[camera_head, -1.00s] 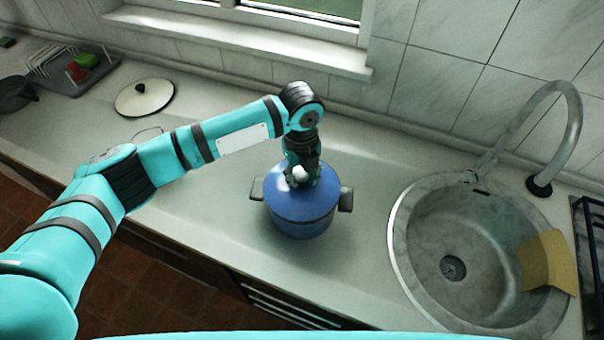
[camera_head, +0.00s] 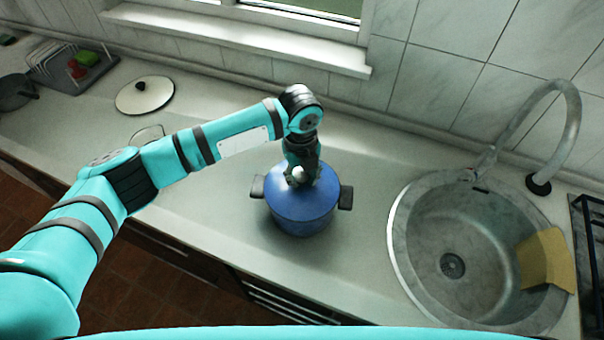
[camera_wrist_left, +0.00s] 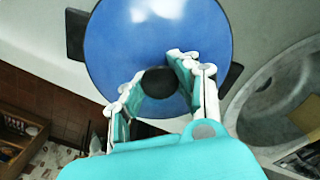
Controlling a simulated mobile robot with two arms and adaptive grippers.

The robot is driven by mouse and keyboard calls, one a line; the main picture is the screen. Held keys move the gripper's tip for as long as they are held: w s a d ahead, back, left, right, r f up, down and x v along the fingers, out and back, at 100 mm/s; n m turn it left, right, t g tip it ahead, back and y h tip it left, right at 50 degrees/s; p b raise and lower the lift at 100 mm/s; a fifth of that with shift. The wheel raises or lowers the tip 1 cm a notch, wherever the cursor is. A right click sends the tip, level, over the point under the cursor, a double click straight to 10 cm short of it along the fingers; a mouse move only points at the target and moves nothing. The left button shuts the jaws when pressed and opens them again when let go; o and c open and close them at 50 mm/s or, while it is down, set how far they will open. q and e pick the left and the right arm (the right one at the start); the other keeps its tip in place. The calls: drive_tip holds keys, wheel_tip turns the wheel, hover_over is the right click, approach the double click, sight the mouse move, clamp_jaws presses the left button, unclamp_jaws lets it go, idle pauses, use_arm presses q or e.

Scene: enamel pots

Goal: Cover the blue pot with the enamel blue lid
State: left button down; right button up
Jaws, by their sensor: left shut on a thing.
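The blue pot (camera_head: 303,219) stands on the counter in the head view, with a dark handle on each side. The enamel blue lid (camera_head: 322,191) lies over the pot's top and hides its opening. It fills the upper middle of the left wrist view (camera_wrist_left: 160,40). My left gripper (camera_head: 300,178) comes down from above and is shut on the lid's knob. In the left wrist view its fingers (camera_wrist_left: 158,82) stand on both sides of the dark round knob. I cannot tell whether the lid is fully seated on the rim. My right gripper is out of view.
A round stone sink (camera_head: 400,240) with a tap and a yellow cloth (camera_head: 545,260) is to the right. A white lid with a dark knob (camera_head: 145,95) lies at the back left. A dish rack (camera_head: 65,62) stands farther left. Counter around the pot is clear.

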use_arm(q)
drive_tip(key=c, duration=0.9)
unclamp_jaws()
wheel_tip(320, 180, up, 12)
drive_tip(key=shift+s+a+r, duration=0.1)
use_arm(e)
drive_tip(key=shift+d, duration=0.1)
